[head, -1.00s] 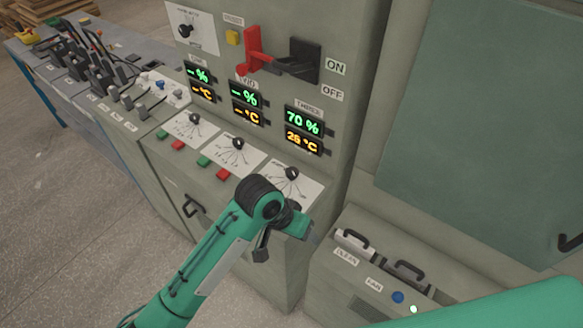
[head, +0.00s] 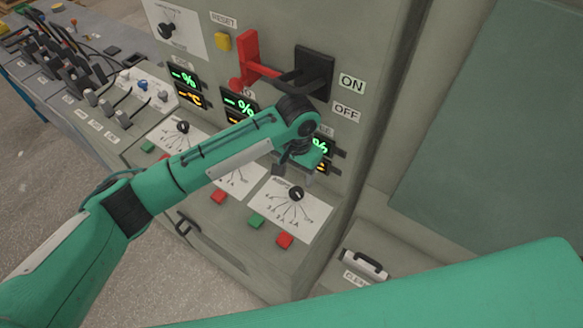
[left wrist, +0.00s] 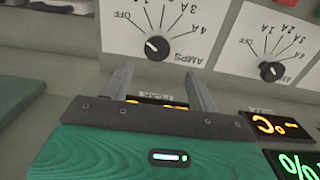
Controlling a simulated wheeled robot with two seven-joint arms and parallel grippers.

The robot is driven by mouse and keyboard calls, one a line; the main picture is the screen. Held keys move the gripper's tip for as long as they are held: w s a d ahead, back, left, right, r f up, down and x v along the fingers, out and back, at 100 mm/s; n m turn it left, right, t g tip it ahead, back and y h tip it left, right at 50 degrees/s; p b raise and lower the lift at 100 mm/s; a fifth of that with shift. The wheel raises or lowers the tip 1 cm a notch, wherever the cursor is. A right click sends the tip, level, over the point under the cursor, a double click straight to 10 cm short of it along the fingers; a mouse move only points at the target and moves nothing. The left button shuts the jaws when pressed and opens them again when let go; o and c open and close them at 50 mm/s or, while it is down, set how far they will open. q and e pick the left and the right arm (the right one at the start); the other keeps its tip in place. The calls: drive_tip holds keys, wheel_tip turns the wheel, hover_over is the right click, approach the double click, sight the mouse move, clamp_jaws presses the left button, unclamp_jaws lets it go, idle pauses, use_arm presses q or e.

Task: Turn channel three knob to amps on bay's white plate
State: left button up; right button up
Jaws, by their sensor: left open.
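The channel three knob (head: 296,193) is a round black knob on a white plate (head: 312,213), on the sloped ledge under the channel three display. In the left wrist view the knob (left wrist: 157,47) sits among lines marked OFF, several amp values and AMPS; its pale mark seems to lean to the OFF side. My left gripper (head: 300,166) is over the ledge, behind and above the knob. In the left wrist view its two fingers (left wrist: 160,75) are apart and empty, pointing at the plate just short of the knob. My right gripper is not in view.
The channel two knob (left wrist: 270,70) is beside it on its own plate. A green button (head: 256,221) and a red button (head: 285,240) lie along the ledge's front. A red lever (head: 250,58) and a black ON/OFF switch (head: 313,70) jut from the panel above.

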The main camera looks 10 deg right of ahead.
sight(297, 192)
use_arm(q)
drive_tip(key=shift+s+f, duration=0.1)
drive_tip(key=shift+f, duration=0.1)
drive_tip(key=f, duration=0.1)
drive_tip(key=f+p, duration=0.1)
drive_tip(key=f, duration=0.2)
drive_tip(key=shift+s+f, duration=0.3)
drive_tip(key=shift+s, duration=0.05)
drive_tip(key=shift+f+p, duration=0.35)
drive_tip(key=shift+f, duration=0.55)
drive_tip(key=c, duration=0.9)
drive_tip(key=shift+c, duration=0.4)
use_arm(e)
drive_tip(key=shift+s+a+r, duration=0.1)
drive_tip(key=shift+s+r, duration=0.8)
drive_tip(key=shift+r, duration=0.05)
